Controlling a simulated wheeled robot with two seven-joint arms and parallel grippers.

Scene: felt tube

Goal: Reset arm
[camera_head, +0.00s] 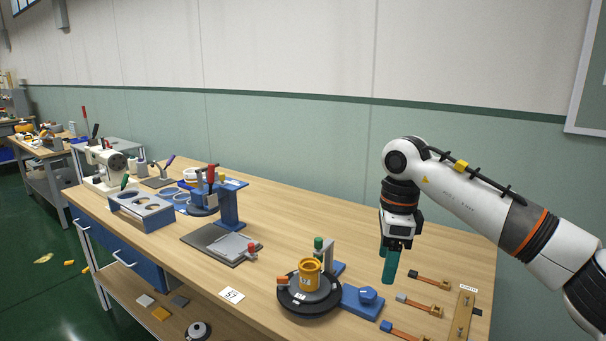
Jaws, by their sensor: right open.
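My right arm comes in from the right, and my right gripper (389,262) points down above the right part of the workbench (303,199). Its teal fingers overlap in this view. It is open, and I see nothing between the fingers. It hangs behind and to the right of a yellow ring-shaped part (309,274) that stands on a round black turntable fixture (310,302). My left gripper is not in view.
A blue block with a knob (367,296) adjoins the turntable. Several small tools, one an orange-handled piece (428,308), lie beside a wooden strip (462,314) at right. A blue press (229,205), a holed blue rack (141,210) and a sewing machine (106,165) stand left.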

